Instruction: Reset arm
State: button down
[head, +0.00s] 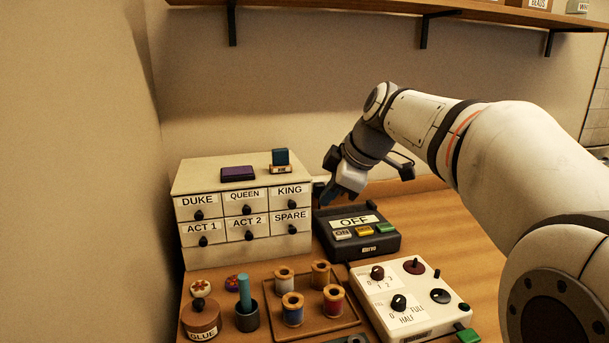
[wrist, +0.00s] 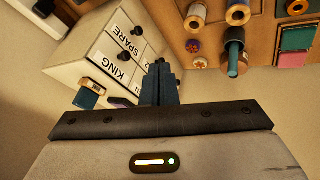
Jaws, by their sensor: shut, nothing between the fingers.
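My gripper (head: 326,198) is shut and empty. In the head view it hangs tilted downward beside the right side of the drawer cabinet (head: 246,247), at the back left of the black box (head: 385,243) with the OFF sign. I cannot tell whether it touches either one. In the wrist view, the closed dark fingers (wrist: 160,75) show with nothing between them. The cabinet (wrist: 82,55) with its KING and SPARE labels also shows there, tilted, behind the fingers. My arm reaches in from the right in the head view.
In front are a spool tray (head: 318,334), a glue pot (head: 201,321), a dark cup (head: 247,318) and a white control panel (head: 436,315). A shelf (head: 380,8) runs above. Wood right of the black box is bare.

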jog(key=s+d+f+m+h+p, duration=0.1)
jog(key=s+d+f+m+p, duration=0.1)
jog(key=s+m, duration=0.3)
jog(key=s+d+f+m+g+h+p, duration=0.1)
jog(key=s+f+m, duration=0.4)
jog(key=s, duration=0.5)
jog(key=s+d+f+m+g+h+p, duration=0.1)
jog(key=s+d+f+m+p, duration=0.3)
jog(key=s, duration=0.4)
jog(key=shift+d+f+m+h+p, duration=0.25)
jog(key=shift+d+m+h+p, duration=0.35)
jog(key=shift+m+h, duration=0.4)
jog(key=shift+s, duration=0.1)
